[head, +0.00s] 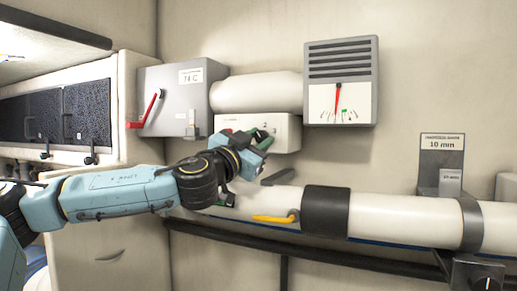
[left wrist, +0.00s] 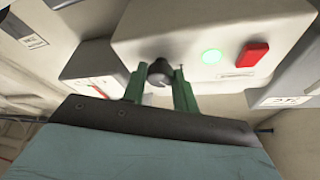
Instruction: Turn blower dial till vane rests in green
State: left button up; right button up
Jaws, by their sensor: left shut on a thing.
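The blower control box (head: 285,127) is a pale box on the wall, and it fills the top of the left wrist view (left wrist: 190,25). Its dark round dial (left wrist: 159,74) sits between the green fingers of my left gripper (left wrist: 159,88), which is shut on it. In the head view my left gripper (head: 262,140) is at the box's front and hides the dial. The gauge (head: 358,92) is on a grey louvred vent to the right. Its red vane (head: 337,98) stands nearly upright, with a small green mark (head: 344,112) low to its right. My right gripper is out of view.
A green lamp (left wrist: 211,56) is lit beside a red switch (left wrist: 252,57) on the box. A grey box with a red lever (head: 150,107) is to the left. Below runs a white pipe (head: 400,219) with a yellow handle (head: 272,219).

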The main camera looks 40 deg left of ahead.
pick_arm(q)
jog(key=m, duration=0.1)
jog(key=m+h+p, duration=0.1)
jog(key=shift+a+r+m, duration=0.1)
jog(key=shift+r+m, duration=0.1)
jog(key=shift+m, duration=0.1)
jog(key=m+h+p, duration=0.1)
jog(key=m+p, duration=0.1)
jog(key=m, duration=0.1)
jog(key=shift+r+g+h, duration=0.1)
jog(key=shift+g+h, duration=0.2)
jog(key=shift+g, duration=0.1)
jog(key=shift+m+g+h+p, duration=0.4)
jog(key=shift+m+p, duration=0.85)
jog(key=shift+m, duration=0.15)
jog(key=shift+f, duration=0.2)
jog(key=o, duration=1)
jog(key=shift+c, duration=0.2)
